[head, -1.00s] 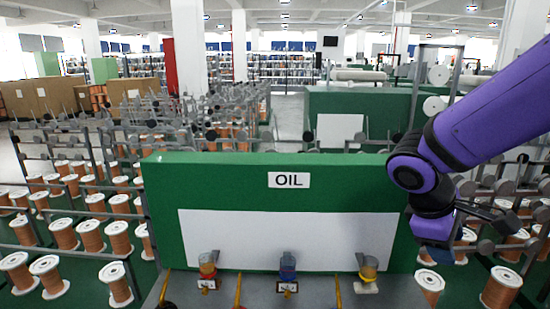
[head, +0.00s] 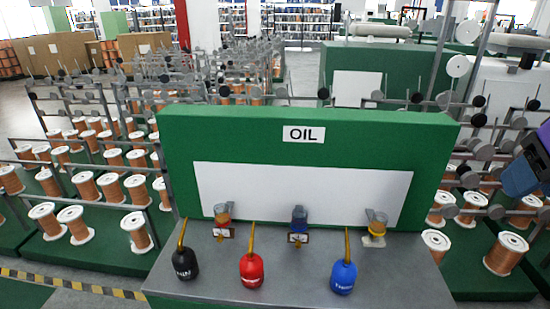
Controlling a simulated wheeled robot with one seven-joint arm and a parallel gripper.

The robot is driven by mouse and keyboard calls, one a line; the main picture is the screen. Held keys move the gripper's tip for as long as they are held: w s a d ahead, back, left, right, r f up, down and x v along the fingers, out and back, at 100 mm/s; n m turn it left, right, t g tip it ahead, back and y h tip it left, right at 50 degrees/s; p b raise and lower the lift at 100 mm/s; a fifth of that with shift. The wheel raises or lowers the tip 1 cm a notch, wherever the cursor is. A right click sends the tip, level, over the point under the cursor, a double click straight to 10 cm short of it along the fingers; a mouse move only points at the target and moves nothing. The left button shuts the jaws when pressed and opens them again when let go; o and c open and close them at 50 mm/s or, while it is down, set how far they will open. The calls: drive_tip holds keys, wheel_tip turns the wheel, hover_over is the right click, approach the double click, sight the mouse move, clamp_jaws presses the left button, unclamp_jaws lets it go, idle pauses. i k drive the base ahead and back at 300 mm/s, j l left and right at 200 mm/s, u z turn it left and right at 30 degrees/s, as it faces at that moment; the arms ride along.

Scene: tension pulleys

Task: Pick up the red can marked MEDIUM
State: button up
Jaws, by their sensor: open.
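The red can (head: 251,272) stands upright on the grey bench top (head: 215,282), between a black can and a blue can. It has a round body and a thin yellow spout pointing up. A pale label shows on its front, but the print is too small to read surely. Nothing covers the can. The fingers of my gripper cannot be made out there.
The black can (head: 185,264) stands left and the blue can (head: 343,277) right, both with upright yellow spouts. Copper spools (head: 506,254) stand on both sides.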

sight(251, 266)
drive_tip(key=j+z, duration=0.2)
drive_tip(key=j, duration=0.4)
drive_tip(key=k+j+z, duration=0.2)
drive_tip(key=j, duration=0.35)
drive_tip(key=j+z, duration=0.2)
drive_tip(key=j, duration=0.4)
